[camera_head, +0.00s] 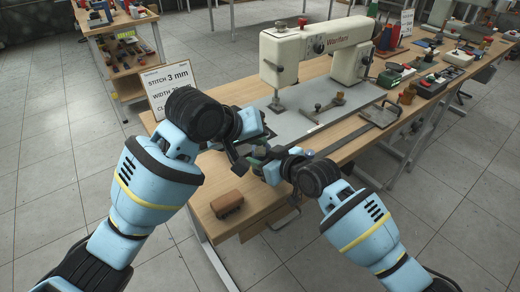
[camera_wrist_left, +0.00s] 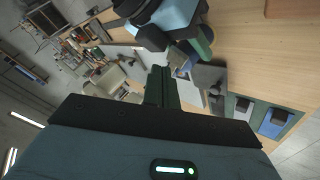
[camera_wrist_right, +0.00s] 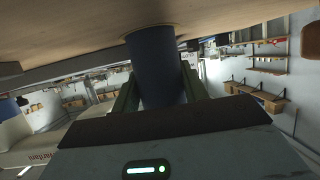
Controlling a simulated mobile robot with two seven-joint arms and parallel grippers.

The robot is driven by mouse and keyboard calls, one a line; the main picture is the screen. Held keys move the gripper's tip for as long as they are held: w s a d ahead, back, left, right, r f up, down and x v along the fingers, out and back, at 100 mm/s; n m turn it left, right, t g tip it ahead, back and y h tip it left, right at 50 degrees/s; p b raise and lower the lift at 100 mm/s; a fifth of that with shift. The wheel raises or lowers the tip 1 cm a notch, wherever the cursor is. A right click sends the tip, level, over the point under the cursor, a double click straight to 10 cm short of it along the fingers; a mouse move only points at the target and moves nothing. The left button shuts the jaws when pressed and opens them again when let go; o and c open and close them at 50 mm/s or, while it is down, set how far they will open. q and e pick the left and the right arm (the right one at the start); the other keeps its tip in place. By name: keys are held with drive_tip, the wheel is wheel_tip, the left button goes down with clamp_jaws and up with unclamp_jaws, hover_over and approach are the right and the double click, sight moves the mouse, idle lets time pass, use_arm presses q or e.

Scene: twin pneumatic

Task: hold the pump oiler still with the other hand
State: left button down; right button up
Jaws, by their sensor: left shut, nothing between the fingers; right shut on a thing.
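The pump oiler appears as a blue cylinder (camera_wrist_right: 155,65) in the right wrist view, between the two fingers of my right gripper (camera_wrist_right: 155,95). Its one end meets the wooden tabletop, and the gripper body hides its other end. My right gripper (camera_head: 262,158) is shut on it near the table's front edge; in the head view the oiler is mostly hidden by the grippers. My left gripper (camera_head: 240,160) is just left of the right one, shut and empty. Its fingers (camera_wrist_left: 160,85) are together in the left wrist view, apart from the right gripper (camera_wrist_left: 200,45).
A cream sewing machine (camera_head: 300,55) stands behind on a grey plate (camera_head: 300,125). A sign (camera_head: 165,85) stands at the left. A brown block (camera_head: 227,203) lies near the front left corner. Tools and boxes (camera_head: 425,85) fill the right end.

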sight(259, 152)
use_arm(q)
drive_tip(key=shift+f, duration=0.1)
idle(0.6)
drive_tip(key=shift+f, duration=0.3)
drive_tip(key=shift+s+f, duration=0.1)
drive_tip(key=shift+f, duration=1.3)
idle(1.6)
drive_tip(key=shift+r, duration=0.15)
drive_tip(key=shift+r, duration=1.55)
drive_tip(key=shift+r, duration=0.15)
drive_tip(key=shift+r, duration=2.4)
use_arm(e)
drive_tip(key=o, duration=1.2)
